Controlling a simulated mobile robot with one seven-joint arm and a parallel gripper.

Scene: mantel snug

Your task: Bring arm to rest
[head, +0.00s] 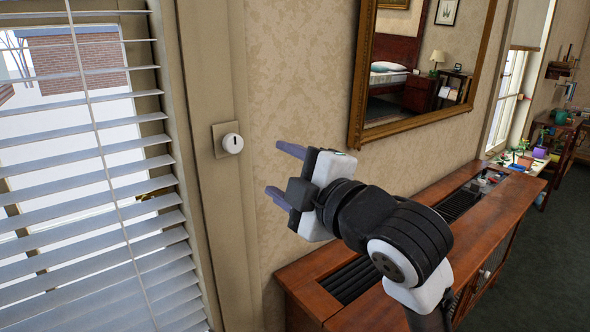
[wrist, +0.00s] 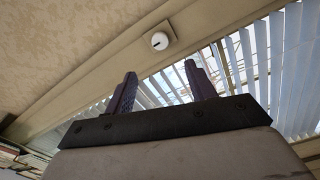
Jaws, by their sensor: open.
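My gripper (head: 280,170) is open and empty, with its two purple-grey fingers apart. In the head view my arm reaches in from the lower right, and the fingers point left towards the window frame. A white round knob (head: 232,143) on a square plate is mounted on the frame, left of the fingertips and apart from them. In the wrist view the open fingers (wrist: 161,88) point up the picture, and the knob (wrist: 159,41) shows beyond them.
Window blinds (head: 95,170) fill the left side. A gold-framed mirror (head: 420,70) hangs on the wall. A long wooden cabinet (head: 300,272) with dark slatted panels stands below my arm. Potted plants (head: 522,152) are at the far right. Dark floor (head: 530,270) is clear at right.

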